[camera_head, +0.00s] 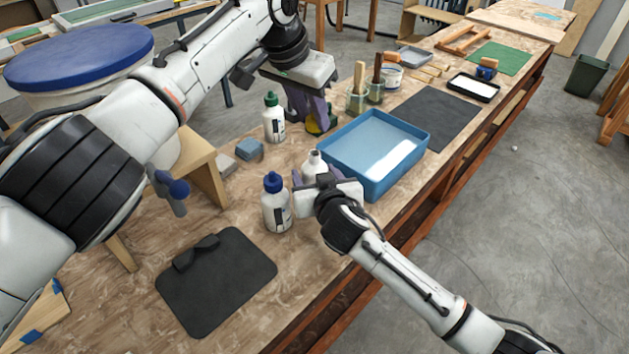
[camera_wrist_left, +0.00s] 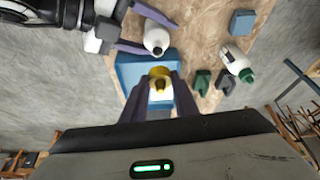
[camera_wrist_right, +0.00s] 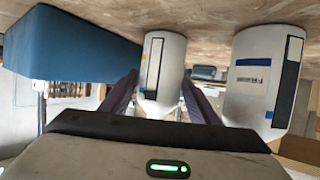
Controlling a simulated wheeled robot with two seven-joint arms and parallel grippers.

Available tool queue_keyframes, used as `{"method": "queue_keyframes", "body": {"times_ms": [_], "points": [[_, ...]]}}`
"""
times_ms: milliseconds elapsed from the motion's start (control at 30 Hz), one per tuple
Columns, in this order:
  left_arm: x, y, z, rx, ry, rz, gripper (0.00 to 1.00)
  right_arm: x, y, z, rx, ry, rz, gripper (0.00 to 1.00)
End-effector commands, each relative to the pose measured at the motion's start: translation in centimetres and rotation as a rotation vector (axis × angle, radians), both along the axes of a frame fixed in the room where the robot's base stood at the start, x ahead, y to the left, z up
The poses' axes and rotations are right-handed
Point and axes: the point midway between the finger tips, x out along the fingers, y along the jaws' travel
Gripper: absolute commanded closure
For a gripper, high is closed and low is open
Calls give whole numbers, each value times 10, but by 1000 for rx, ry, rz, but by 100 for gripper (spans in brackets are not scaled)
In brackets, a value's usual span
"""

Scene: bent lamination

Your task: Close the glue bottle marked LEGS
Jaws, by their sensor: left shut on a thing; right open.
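My left gripper (camera_head: 316,122) is shut on a yellow cap (camera_wrist_left: 159,80), held above the bench beyond the bottle and beside the blue tray. The left wrist view shows the open bottle (camera_wrist_left: 156,38) beyond the cap. No lettering is legible, so I cannot tell which bottle reads LEGS.
A blue-capped bottle (camera_head: 276,207) stands just left of my right gripper, and a green-capped one (camera_head: 273,118) stands farther back. A blue tray (camera_head: 420,150) is close on the right. A blue block (camera_head: 249,149) and a black mat (camera_head: 217,280) lie on the bench.

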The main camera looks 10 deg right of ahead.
Motion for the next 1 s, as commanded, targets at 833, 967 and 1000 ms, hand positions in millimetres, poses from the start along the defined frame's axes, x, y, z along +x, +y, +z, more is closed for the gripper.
{"method": "queue_keyframes", "body": {"times_ms": [833,967,1000], "points": [[-1,1,-20,1,4,0,97,2,0,-1,-1,0,0,95],[-2,2,-39,-1,2,0,97,2,0,-1,-1,0,0,95],[-2,2,-43,-1,1,-1,97,2,0,-1,-1,0,0,95]]}}
